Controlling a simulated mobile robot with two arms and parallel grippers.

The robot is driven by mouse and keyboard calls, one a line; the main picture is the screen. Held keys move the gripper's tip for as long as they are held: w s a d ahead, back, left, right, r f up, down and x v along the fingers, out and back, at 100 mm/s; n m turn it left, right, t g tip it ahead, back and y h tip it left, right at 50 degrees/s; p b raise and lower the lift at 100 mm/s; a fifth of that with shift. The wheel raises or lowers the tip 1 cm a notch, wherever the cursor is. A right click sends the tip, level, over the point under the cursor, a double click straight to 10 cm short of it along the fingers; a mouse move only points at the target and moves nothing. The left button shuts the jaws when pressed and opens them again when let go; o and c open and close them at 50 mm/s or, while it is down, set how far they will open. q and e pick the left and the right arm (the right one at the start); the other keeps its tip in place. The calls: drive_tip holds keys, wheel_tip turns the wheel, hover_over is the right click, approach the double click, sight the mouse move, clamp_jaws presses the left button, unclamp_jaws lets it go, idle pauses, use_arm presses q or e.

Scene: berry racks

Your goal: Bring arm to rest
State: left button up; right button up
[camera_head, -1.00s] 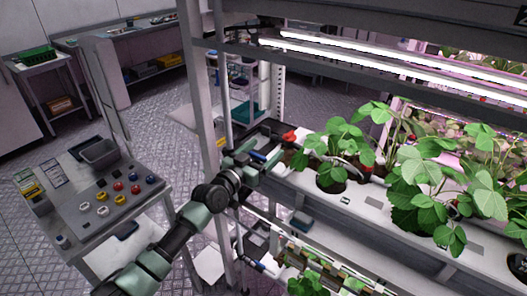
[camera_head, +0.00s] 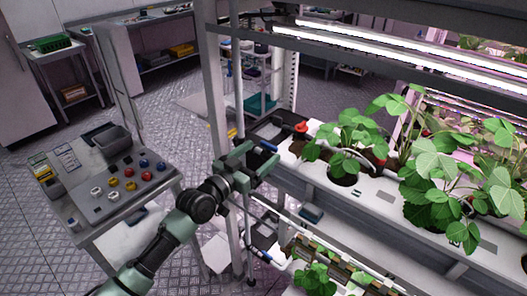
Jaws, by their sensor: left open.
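My left arm comes in from the lower left, with a dark wrist joint and green-grey links. My left gripper (camera_head: 258,160) is open and empty, in front of the rack's near upright and the left end of the white growing channel (camera_head: 385,198). A red valve handle (camera_head: 300,127) and a blue handle (camera_head: 269,146) sit at that end, just beyond the gripper. Strawberry plants (camera_head: 345,140) grow from holes in the channel, to the right of the gripper. I cannot tell whether the gripper touches the rack. My right gripper is not in view.
The rack's upright (camera_head: 212,90) and lit upper shelf stand close to my arm. A lower shelf with plants (camera_head: 318,278) lies below. The patterned floor (camera_head: 172,128) behind is open.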

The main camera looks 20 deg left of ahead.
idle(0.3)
use_arm(q)
drive_tip(key=s+a+f+n+g+y, duration=0.1)
drive_tip(key=s+a+f+g+y, duration=0.1)
drive_tip(key=f, duration=1)
drive_tip(key=s+a+f+n+g+y, duration=0.1)
drive_tip(key=s+a+f+g, duration=0.15)
drive_tip(key=f, duration=0.95)
drive_tip(key=s+f+g+y, duration=0.1)
drive_tip(key=s+f, duration=0.4)
drive_tip(key=f, duration=0.3)
drive_tip(key=s+f+g, duration=0.2)
drive_tip(key=s+f, duration=0.3)
drive_tip(key=f, duration=0.3)
drive_tip(key=s+f+g+y+b, duration=0.1)
drive_tip(key=s+f+g, duration=0.1)
drive_tip(key=s+f, duration=0.7)
drive_tip(key=s+f+g, duration=0.2)
drive_tip(key=s+f, duration=0.5)
drive_tip(key=s, duration=0.4)
drive_tip(key=s+d+f+g, duration=0.1)
drive_tip(key=s+f+g, duration=0.1)
drive_tip(key=s, duration=0.9)
drive_tip(key=s+d+f+g, duration=0.1)
drive_tip(key=s+f, duration=0.3)
drive_tip(key=s, duration=0.7)
drive_tip(key=shift+d+m+g+y, duration=0.3)
drive_tip(key=shift+d+g+y, duration=0.1)
drive_tip(key=shift+g, duration=0.35)
